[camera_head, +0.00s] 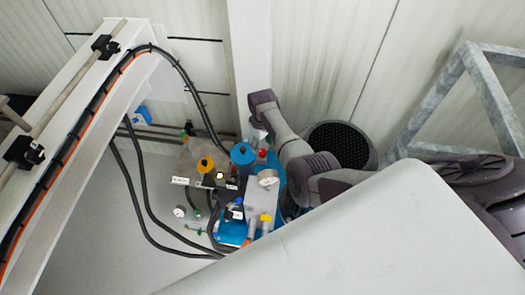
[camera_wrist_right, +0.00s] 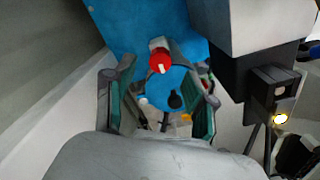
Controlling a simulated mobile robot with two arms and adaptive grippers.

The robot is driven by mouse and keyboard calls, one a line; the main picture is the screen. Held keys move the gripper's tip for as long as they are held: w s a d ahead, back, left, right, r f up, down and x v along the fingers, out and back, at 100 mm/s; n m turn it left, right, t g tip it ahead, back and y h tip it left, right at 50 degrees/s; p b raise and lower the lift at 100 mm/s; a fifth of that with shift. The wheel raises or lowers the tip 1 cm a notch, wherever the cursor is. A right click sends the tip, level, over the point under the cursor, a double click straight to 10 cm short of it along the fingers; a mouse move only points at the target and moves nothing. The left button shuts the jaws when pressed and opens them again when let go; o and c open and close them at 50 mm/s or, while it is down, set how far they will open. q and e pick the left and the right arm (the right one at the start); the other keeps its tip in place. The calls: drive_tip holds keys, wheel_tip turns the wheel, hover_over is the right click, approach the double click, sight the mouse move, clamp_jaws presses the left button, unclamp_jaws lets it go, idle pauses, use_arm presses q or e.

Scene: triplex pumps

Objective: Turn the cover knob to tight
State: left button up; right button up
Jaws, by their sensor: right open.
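A round red knob (camera_wrist_right: 162,61) with a white pointer mark shows on a blue body (camera_wrist_right: 160,25) in the right wrist view. It also shows in the head view (camera_head: 262,153), near the blue cap on the pump unit. No other clear candidate for the cover knob shows. My right gripper (camera_wrist_right: 158,78) is open, with its two teal-lined fingers on either side of the red knob and a gap to each. In the head view this gripper (camera_head: 258,128) is small and partly hidden by its wrist, above the pump. My left gripper is not in view.
Pump parts crowd close by: a blue cap (camera_head: 243,154), a yellow cap (camera_head: 205,165), a pressure gauge (camera_head: 268,178) and a grey block (camera_head: 262,197). Black hoses (camera_head: 137,190) loop at the left. A white beam (camera_head: 75,110) and a metal frame (camera_head: 490,90) stand at the sides.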

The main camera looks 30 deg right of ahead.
sight(262, 151)
wheel_tip(262, 151, down, 3)
drive_tip(key=shift+f+b, duration=0.1)
drive_tip(key=shift+b, duration=0.35)
drive_tip(key=shift+f, duration=0.6)
drive_tip(key=shift+c, duration=0.2)
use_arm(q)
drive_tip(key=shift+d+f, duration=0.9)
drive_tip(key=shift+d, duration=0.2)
use_arm(e)
clamp_jaws()
